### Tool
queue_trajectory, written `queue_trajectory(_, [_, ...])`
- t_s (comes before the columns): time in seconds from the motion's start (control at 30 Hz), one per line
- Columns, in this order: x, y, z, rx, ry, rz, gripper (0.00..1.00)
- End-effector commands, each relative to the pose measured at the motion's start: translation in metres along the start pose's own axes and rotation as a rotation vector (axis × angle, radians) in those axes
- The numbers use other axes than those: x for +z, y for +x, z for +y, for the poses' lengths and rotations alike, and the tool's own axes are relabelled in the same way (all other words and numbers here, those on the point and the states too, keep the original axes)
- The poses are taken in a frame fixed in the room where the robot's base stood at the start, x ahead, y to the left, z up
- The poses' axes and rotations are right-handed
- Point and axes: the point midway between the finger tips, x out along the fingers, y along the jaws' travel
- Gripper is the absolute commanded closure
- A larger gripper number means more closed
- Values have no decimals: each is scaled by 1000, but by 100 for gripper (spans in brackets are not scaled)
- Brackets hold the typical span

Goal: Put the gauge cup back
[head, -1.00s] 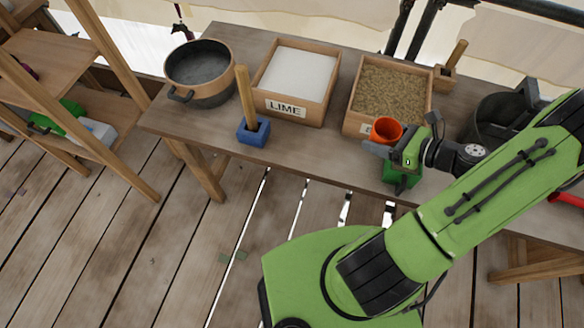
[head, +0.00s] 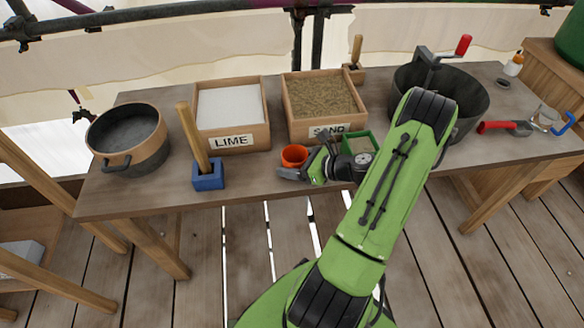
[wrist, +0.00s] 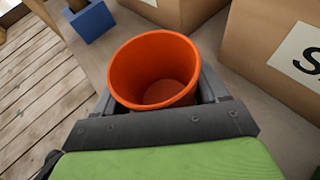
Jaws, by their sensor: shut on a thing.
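The gauge cup is an orange, open-topped cup (head: 294,156), in front of the left part of the sand box. My gripper (head: 293,172) is shut on it. The wrist view shows the cup (wrist: 153,70) between the fingers, upright or slightly tilted, and empty inside. Its base is hidden, so I cannot tell whether it touches the bench (head: 250,183) or hangs just above it.
The sand box (head: 322,97) and lime box (head: 231,112) stand behind. A blue block with a wooden stick (head: 208,177) and a dark pot (head: 128,138) are left. A green box (head: 358,143) and black bucket (head: 465,105) are right. Bench is clear between blue block and cup.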

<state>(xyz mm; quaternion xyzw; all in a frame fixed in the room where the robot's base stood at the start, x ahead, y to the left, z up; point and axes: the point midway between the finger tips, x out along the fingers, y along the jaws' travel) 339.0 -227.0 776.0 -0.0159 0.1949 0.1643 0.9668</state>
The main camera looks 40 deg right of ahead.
Motion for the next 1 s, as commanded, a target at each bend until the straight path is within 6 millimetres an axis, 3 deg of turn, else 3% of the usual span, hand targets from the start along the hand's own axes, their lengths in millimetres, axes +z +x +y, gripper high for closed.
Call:
queue_trajectory(0.3, [-5,2,0,0,-2,-1,58])
queue_trajectory(0.33, [-5,2,0,0,-2,0,26])
queue_trajectory(0.5, [-4,2,0,0,-3,-1,2])
queue_trajectory(0.8, [0,0,0,0,-3,-1,2])
queue_trajectory(0.87, [0,-8,-1,-3,-1,1,2])
queue_trajectory(1.0, [1,-43,-2,-7,0,0,2])
